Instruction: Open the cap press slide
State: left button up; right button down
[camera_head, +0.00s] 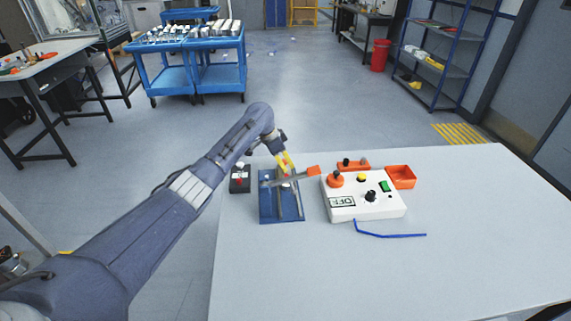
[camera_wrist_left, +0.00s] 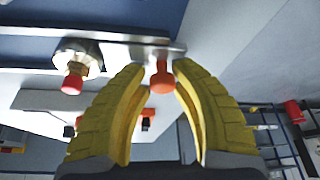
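The cap press (camera_head: 281,208) is a blue base with grey metal parts, standing on the table left of the white control box. A grey bar with an orange end (camera_head: 313,171) slants over it. My left gripper (camera_head: 286,163) is above the press, its yellow fingers pointing down. In the left wrist view, my left gripper's fingertips (camera_wrist_left: 160,70) are parted, with an orange-red knob (camera_wrist_left: 162,79) between them on a grey metal bar (camera_wrist_left: 125,44). I see a gap on the knob's left; contact on its right is unclear. A second red-tipped fitting (camera_wrist_left: 73,80) is beside it. My right gripper is not in view.
The white control box (camera_head: 345,206) with knobs and buttons stands close on the right. Behind it are an orange tray (camera_head: 401,176) and an orange part (camera_head: 353,164). A blue bent rod (camera_head: 390,235) lies in front. A dark button box (camera_head: 240,179) is left of the press. The table's front is clear.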

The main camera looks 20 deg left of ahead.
pick_arm(q)
jog(key=o, duration=0.4)
jog(key=shift+d, duration=0.1)
jog(key=shift+o, duration=0.5)
jog(key=shift+a+r, duration=0.1)
jog(key=shift+a, duration=0.1)
jog(key=v, duration=1.1)
jog(key=shift+r, duration=0.4)
